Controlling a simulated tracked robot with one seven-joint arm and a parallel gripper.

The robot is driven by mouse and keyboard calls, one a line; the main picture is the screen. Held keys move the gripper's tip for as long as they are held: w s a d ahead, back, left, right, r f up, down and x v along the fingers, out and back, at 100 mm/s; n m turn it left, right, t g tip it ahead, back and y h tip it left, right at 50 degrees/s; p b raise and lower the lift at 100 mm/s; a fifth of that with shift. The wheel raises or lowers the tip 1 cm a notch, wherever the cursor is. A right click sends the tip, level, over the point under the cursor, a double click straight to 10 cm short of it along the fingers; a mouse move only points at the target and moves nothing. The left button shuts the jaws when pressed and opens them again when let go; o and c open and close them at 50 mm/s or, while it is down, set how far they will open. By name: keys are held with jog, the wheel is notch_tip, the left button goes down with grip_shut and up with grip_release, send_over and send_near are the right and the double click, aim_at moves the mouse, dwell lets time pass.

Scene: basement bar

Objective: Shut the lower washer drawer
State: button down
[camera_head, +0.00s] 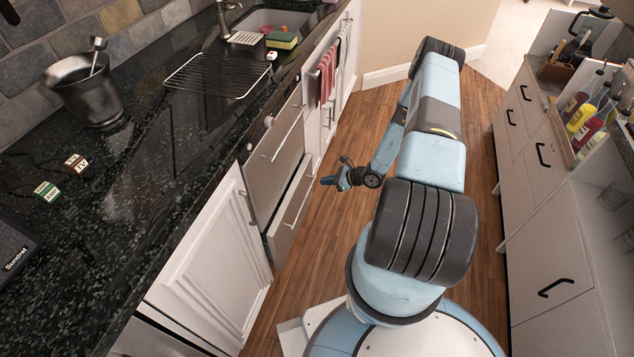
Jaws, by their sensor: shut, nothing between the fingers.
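The lower washer drawer (286,228) is a stainless steel front with a bar handle, low in the left cabinet run. It sits under a larger steel front (265,178) that has its own bar handle. The lower front seems to stand out a little beyond the upper one; how far is hard to tell from above. My gripper (327,181) is shut and empty. It is just right of the lower drawer's far end, over the floor, with its fingers pointing left toward the drawer. It looks apart from the drawer. The drawer's inside is hidden.
A black stone counter (140,215) holds a metal bucket (88,90), a wire rack (218,74) and small boxes. A white cabinet door (215,262) is nearer than the washer. White drawers (545,210) line the right side. The wooden floor (320,240) between is clear.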

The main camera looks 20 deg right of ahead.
jog(key=v, duration=0.5)
jog(key=t+y, duration=0.4)
jog(key=y, duration=0.1)
send_near(305, 171)
jog(key=x, duration=0.6)
jog(key=shift+w+a+f, duration=0.2)
jog(key=shift+w, duration=0.2)
